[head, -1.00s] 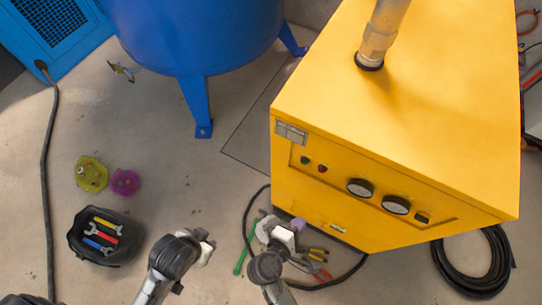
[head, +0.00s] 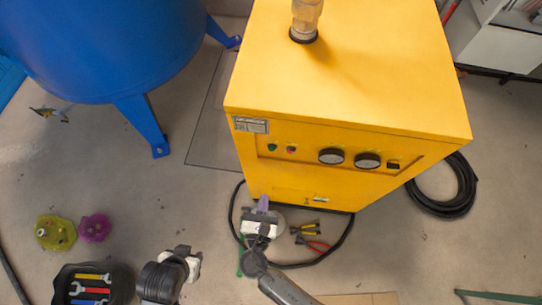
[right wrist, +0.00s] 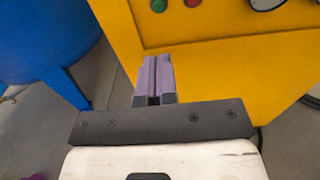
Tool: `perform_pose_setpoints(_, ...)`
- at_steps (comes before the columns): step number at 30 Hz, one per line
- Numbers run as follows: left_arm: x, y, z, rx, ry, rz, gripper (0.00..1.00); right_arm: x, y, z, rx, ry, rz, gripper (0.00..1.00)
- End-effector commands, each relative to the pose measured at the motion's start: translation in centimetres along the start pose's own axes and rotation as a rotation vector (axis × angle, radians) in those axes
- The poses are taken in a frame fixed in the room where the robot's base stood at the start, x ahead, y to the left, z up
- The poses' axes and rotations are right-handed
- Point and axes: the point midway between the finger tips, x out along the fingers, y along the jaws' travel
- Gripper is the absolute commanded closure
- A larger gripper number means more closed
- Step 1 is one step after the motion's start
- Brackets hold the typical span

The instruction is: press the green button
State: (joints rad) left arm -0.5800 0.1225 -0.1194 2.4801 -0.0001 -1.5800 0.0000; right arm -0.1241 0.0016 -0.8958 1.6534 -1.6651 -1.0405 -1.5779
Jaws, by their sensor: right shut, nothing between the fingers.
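The green button (head: 272,147) is on the front panel of the yellow machine (head: 350,90), left of a red button (head: 291,150). In the right wrist view the green button (right wrist: 158,5) shows at the top edge, above my right gripper (right wrist: 155,78). My right gripper, also in the head view (head: 263,203), is shut and empty, with its purple fingers together. It is in front of the machine, below the button and apart from it. My left gripper (head: 188,258) is left of it, over the floor; its fingers are too unclear to judge.
A blue tank (head: 110,50) on legs stands left of the machine. Pliers (head: 307,230) and a black cable lie on the floor below it. A black bin (head: 93,284) with wrenches and two coloured items, yellow-green (head: 56,232) and purple (head: 95,228), are at the left.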

Motion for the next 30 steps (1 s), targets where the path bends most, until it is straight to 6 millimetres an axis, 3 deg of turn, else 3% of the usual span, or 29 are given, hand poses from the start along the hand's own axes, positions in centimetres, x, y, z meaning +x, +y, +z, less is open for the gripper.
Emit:
perform_pose_setpoints(7, 0.1, -0.1, 0.0, 0.004, -0.001, -0.003, 0.62, 0.3, 0.0, 0.0, 0.002, 0.0, -0.001, 1.0)
perform_pose_setpoints(11, 0.2, -0.1, 0.1, 0.003, -0.001, -0.002, 0.62, 1.6, 0.0, -0.1, 0.002, -0.001, -0.001, 1.0)
perform_pose_setpoints(24, 1.2, 0.3, 0.3, -0.006, 0.001, 0.005, 0.62, 9.5, 0.0, -0.1, 0.003, -0.001, -0.001, 1.0)
perform_pose_setpoints(30, 1.6, 0.3, 0.5, -0.008, 0.001, 0.007, 0.62, 12.2, 0.0, -0.1, 0.003, -0.001, -0.001, 1.0)
